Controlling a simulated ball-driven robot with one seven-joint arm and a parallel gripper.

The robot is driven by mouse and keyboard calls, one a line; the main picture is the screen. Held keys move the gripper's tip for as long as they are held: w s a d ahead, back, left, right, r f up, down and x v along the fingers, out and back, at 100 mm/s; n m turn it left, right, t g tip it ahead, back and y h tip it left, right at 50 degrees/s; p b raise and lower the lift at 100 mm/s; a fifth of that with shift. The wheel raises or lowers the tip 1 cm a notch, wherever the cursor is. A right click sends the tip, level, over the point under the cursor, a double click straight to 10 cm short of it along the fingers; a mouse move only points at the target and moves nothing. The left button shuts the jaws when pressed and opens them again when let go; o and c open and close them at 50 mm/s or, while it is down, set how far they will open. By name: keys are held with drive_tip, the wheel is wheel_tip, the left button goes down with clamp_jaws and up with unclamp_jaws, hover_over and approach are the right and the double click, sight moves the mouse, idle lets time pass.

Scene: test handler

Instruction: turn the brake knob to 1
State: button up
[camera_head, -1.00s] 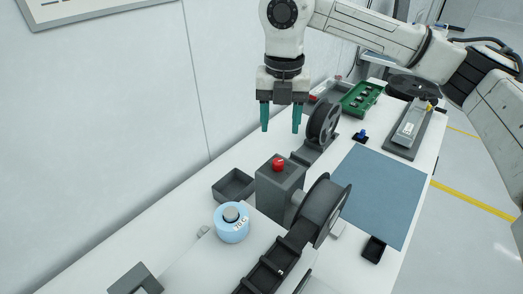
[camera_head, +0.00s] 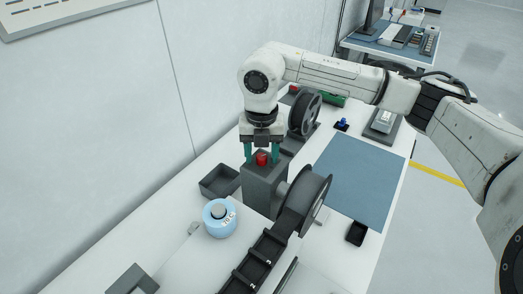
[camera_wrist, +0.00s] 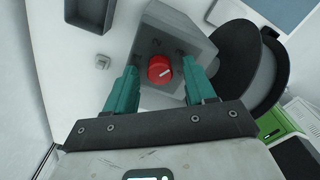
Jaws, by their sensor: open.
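The red brake knob (camera_head: 261,159) sits on top of a grey box (camera_head: 262,186). In the wrist view the red knob (camera_wrist: 160,70) shows a white pointer line toward the upper right, and faint marks, one looking like a 2, lie on the box face around it. My gripper (camera_head: 262,156) points down over the box with its teal fingers apart. In the wrist view my gripper (camera_wrist: 162,85) has one finger on each side of the knob, with gaps between. I cannot tell the exact finger height.
A black reel (camera_head: 305,200) stands right of the box, and another reel (camera_head: 304,113) stands behind. An empty dark tray (camera_head: 220,182) and a blue roll (camera_head: 219,220) lie to the left and front. The blue mat (camera_head: 360,172) is clear.

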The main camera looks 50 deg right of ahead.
drive_tip(key=shift+c, duration=0.5)
clamp_jaws()
